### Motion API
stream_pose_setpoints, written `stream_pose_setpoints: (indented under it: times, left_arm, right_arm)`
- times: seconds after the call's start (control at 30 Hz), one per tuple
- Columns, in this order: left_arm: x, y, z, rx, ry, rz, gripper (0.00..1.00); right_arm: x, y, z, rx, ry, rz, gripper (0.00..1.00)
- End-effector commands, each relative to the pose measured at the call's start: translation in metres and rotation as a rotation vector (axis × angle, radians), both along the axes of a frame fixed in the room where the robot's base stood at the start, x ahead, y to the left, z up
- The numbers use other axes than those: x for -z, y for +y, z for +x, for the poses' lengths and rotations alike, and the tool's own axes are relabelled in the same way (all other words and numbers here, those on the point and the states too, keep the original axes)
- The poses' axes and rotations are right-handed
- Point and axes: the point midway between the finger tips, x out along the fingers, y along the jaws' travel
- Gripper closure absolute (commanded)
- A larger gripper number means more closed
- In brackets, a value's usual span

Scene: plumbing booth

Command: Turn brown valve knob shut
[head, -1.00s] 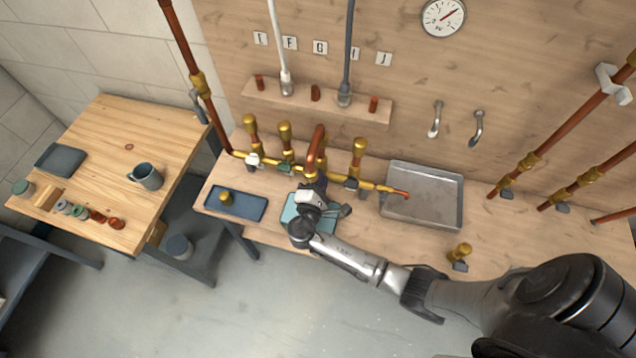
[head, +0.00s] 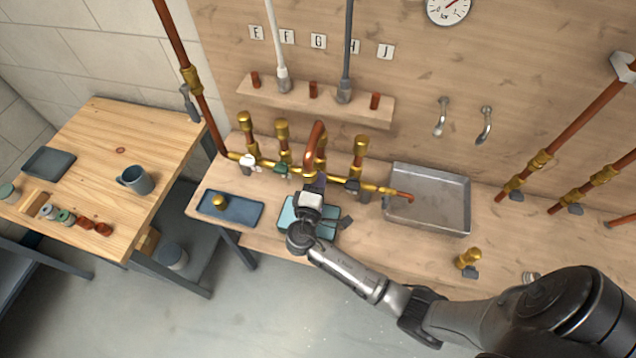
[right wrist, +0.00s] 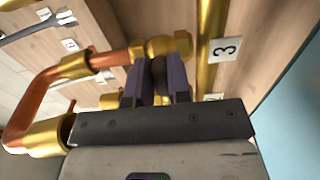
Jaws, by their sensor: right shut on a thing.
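The brown valve knob (right wrist: 158,76) shows in the right wrist view as a dark brown piece between my fingers. In the head view my gripper hides it. My right gripper (right wrist: 160,88) is shut on it, with a dark finger on each side. In the head view this gripper (head: 317,184) reaches the brass manifold (head: 328,177) just below the copper bend (head: 316,138). How far the knob is turned cannot be told. My left gripper is not in view.
A white knob (head: 248,161), a green knob (head: 281,169) and a grey knob (head: 352,187) sit along the manifold.

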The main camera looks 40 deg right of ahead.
Motion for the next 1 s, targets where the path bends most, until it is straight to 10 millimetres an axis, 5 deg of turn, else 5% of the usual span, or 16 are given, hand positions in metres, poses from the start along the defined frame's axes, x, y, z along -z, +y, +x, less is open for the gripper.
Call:
stream_pose_setpoints:
  times: [0.33, 0.37, 0.6, 1.0]
  left_arm:
    - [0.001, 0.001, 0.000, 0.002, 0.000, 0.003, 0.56]
    - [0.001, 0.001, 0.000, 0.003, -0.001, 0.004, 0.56]
    - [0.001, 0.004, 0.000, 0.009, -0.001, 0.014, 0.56]
    - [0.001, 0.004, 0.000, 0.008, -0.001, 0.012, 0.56]
  right_arm:
    - [0.004, -0.002, -0.001, 0.005, 0.003, 0.005, 1.00]
    - [0.004, -0.002, -0.001, 0.005, 0.004, 0.005, 0.80]
    - [0.002, -0.002, -0.001, 0.004, 0.002, 0.003, 0.57]
    - [0.002, 0.009, -0.006, 0.000, 0.000, 0.004, 0.56]
